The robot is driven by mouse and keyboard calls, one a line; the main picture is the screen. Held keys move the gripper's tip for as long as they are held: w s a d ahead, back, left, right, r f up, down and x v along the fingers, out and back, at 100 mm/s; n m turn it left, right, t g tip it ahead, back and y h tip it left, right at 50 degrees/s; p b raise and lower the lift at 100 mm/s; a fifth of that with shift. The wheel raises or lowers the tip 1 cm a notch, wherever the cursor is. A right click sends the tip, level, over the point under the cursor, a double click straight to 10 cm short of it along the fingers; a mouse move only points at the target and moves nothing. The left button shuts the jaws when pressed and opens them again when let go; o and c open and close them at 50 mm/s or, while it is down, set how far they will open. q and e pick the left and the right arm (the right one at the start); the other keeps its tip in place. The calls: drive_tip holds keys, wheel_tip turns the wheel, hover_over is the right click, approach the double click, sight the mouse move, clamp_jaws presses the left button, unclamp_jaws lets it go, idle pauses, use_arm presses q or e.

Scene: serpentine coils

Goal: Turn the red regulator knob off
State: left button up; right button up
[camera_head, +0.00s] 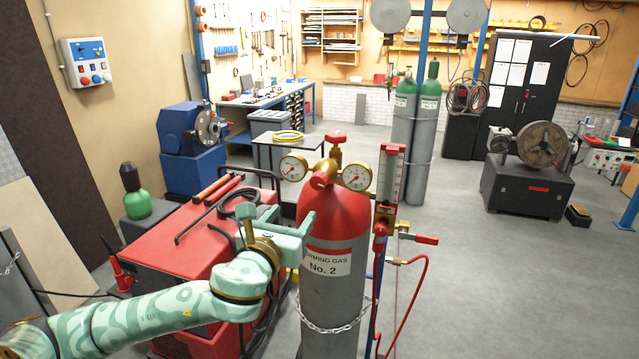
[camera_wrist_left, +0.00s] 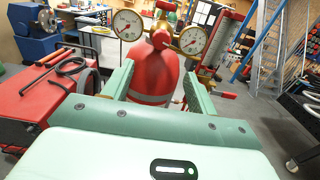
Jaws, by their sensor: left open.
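The red regulator knob (camera_head: 336,137) sits on top of the brass regulator, between two round gauges (camera_head: 293,168). The regulator is on a grey gas cylinder with a red shoulder (camera_head: 335,210), labelled "Forming gas No. 2". In the left wrist view the knob (camera_wrist_left: 166,5) is at the top edge, partly cut off. My left gripper (camera_head: 300,228) is beside the cylinder's left side, below the gauges and apart from the knob. In the left wrist view its fingers (camera_wrist_left: 158,78) are spread, with the red shoulder showing between them and nothing held. My right gripper is not in view.
A flowmeter (camera_head: 390,175) and a red lever (camera_head: 425,239) stand right of the cylinder, with a red hose below. A chain (camera_head: 335,328) wraps the cylinder. A red welding machine (camera_head: 190,265) stands at left.

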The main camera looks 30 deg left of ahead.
sight(317, 184)
use_arm(q)
drive_tip(key=p+x, duration=0.2)
drive_tip(key=x, duration=1.1)
drive_tip(key=shift+w+d+r+p, duration=0.1)
drive_tip(key=shift+w+p, duration=0.2)
drive_tip(key=shift+w, duration=0.8)
drive_tip(key=shift+s, duration=0.1)
drive_tip(key=c, duration=1)
